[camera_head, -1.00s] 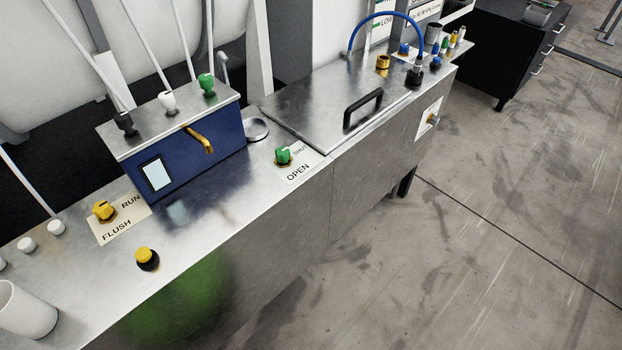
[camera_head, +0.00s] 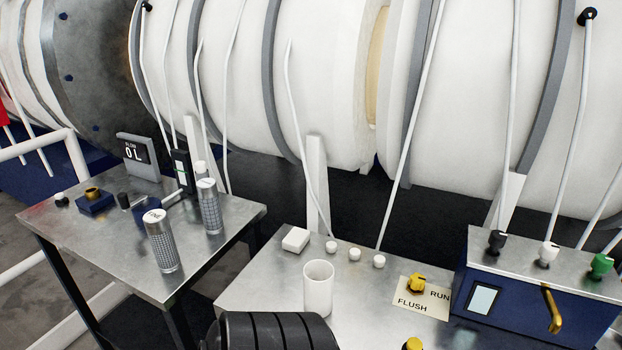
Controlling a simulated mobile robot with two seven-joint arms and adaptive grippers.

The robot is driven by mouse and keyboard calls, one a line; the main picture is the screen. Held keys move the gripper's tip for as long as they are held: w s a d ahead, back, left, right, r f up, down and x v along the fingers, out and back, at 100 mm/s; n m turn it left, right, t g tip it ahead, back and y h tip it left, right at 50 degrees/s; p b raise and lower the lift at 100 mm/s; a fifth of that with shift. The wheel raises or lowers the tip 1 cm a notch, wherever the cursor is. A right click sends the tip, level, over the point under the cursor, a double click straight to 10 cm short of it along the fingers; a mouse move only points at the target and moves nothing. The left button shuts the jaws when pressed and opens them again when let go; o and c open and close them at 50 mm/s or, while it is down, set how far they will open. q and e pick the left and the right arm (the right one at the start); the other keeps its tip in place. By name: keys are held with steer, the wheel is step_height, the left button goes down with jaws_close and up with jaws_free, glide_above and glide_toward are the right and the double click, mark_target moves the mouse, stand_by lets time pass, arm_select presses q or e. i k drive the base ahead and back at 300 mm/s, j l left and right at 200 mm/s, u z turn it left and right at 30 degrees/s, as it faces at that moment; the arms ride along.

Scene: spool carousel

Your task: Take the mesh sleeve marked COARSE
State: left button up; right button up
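Two grey mesh-patterned cylinders with pale tops stand upright on the left metal table (camera_head: 110,250). The nearer mesh sleeve (camera_head: 161,243) is close to the table's front edge. The other mesh sleeve (camera_head: 209,208) stands behind it and to the right. Neither gripper's fingers show in the head view.
A display reading 0 L (camera_head: 137,155) stands at the table's back. A blue block with a brass fitting (camera_head: 95,202) sits at its left. On the right bench are a white cup (camera_head: 318,287), a yellow RUN/FLUSH knob (camera_head: 416,282) and a blue box (camera_head: 485,303). A white rail (camera_head: 38,145) is at left.

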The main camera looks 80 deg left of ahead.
mark_target(207, 189)
steer(key=u, duration=3.1)
steer(key=i+j, duration=0.35)
steer(key=i, duration=0.05)
